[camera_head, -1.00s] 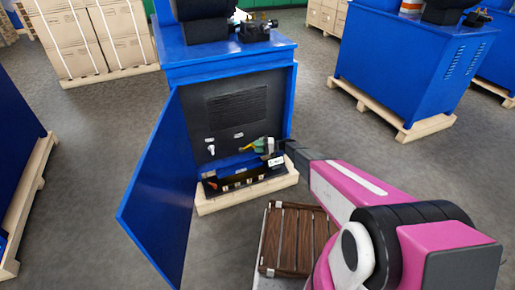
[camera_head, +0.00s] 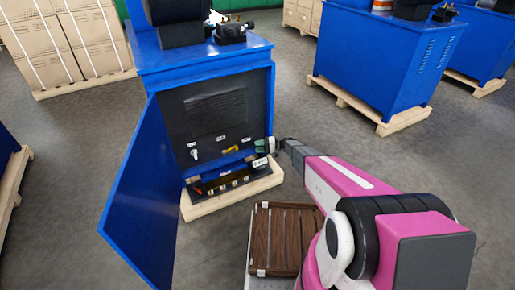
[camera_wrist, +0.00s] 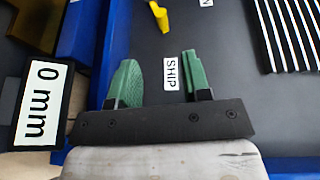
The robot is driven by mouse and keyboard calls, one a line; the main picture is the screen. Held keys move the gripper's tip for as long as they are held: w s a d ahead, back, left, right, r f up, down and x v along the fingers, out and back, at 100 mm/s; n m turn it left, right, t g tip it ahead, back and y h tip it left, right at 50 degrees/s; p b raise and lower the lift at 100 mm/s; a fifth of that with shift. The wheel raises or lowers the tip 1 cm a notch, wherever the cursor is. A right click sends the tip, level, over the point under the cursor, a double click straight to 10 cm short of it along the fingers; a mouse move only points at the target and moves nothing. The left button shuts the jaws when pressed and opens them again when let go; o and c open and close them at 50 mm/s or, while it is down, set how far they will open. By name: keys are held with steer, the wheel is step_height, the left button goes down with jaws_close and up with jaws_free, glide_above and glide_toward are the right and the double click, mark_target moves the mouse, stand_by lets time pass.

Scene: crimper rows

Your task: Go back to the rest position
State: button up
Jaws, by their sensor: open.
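My gripper (camera_wrist: 160,82) has two green fingers spread apart in the wrist view, with nothing between them but the dark panel and a white SHIP label (camera_wrist: 171,74). In the head view my gripper (camera_head: 262,147) is at the right side of the open blue cabinet (camera_head: 205,60), at the end of my pink arm. A yellow part (camera_head: 231,149) sits on the cabinet's dark back panel, apart from the fingers. It also shows beyond the fingertips in the wrist view (camera_wrist: 159,16).
The cabinet's blue door (camera_head: 145,200) stands open to the left. A "0 mm" label (camera_wrist: 42,102) is close at the left in the wrist view. A slatted brown crate (camera_head: 284,238) is below my arm. Blue machines on pallets (camera_head: 375,60) stand at the right.

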steer(key=s+d+r+m+t+h, duration=0.1)
steer(key=s+d+r+h, duration=0.7)
steer(key=s+d+r, duration=0.4)
steer(key=s+d+r+m+t+h, duration=0.1)
steer(key=s+d+r+h, duration=0.8)
steer(key=s, duration=1)
steer(key=d+r, duration=0.3)
steer(key=d, duration=0.2)
steer(key=shift+t, duration=0.4)
